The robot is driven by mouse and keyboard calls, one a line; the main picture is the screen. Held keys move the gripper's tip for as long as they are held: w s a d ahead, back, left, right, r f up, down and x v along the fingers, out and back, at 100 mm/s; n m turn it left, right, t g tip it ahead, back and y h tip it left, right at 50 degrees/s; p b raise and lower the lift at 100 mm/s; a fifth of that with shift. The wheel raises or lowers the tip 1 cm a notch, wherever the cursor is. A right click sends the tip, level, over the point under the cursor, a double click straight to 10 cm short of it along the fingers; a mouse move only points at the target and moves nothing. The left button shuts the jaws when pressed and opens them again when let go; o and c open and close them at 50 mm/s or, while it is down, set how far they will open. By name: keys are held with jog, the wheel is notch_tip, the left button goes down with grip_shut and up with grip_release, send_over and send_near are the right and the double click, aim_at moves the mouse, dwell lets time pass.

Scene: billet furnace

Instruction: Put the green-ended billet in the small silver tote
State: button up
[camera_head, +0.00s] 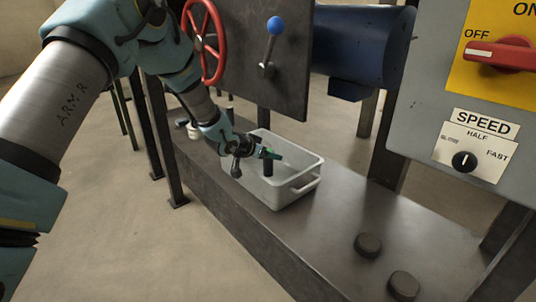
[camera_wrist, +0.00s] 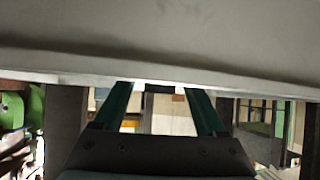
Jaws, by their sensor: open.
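The small silver tote (camera_head: 284,194) stands on the dark bench in the head view, its open top facing up. My gripper (camera_head: 272,154) reaches over the tote from the left, with its fingers over the tote's inside. A short dark upright piece with green at its top (camera_head: 268,167) shows at the fingertips, inside the tote's outline. It looks like the green-ended billet, but whether it touches a finger or the tote floor is unclear. In the wrist view, the two green fingers (camera_wrist: 160,108) are apart with nothing seen between them. A pale grey surface crosses the top of that view.
Two dark round billets (camera_head: 368,245) (camera_head: 403,285) stand on the bench's near right. A white-topped piece (camera_head: 194,130) stands left of the tote. A red handwheel (camera_head: 203,42), a blue-knobbed lever (camera_head: 275,27) and a control panel (camera_head: 470,100) rise behind and to the right.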

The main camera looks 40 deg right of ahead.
jog(key=shift+r, duration=0.1)
jog(key=p+v, duration=0.5)
jog(key=v, duration=0.7)
jog(key=w+a+r+n+t+y, duration=0.15)
jog(key=w+a, duration=0.25)
jog(key=a, duration=0.4)
jog(key=w+a+r+n+t+y, duration=0.1)
jog(key=w+a+n+y, duration=0.25)
jog(key=a, duration=0.45)
jog(key=w+a+r+n+t+y, duration=0.15)
jog(key=w+a, duration=0.25)
jog(key=a, duration=0.4)
jog(key=s+a+r+n+g+y, duration=0.1)
jog(key=a+n, duration=0.1)
jog(key=a, duration=0.6)
jog(key=s+a+r+n+y, duration=0.1)
jog(key=a+n+y, duration=0.1)
jog(key=a, duration=0.6)
jog(key=s+a+r+n+g, duration=0.1)
jog(key=s+a+n, duration=0.1)
jog(key=s+a, duration=0.3)
jog(key=s+a+r+n+g+y, duration=0.1)
jog(key=s+a+n+g, duration=0.1)
jog(key=s+a, duration=0.3)
jog(key=shift+s+a+n, duration=0.2)
jog(key=shift+a+n, duration=0.15)
jog(key=shift+a, duration=0.3)
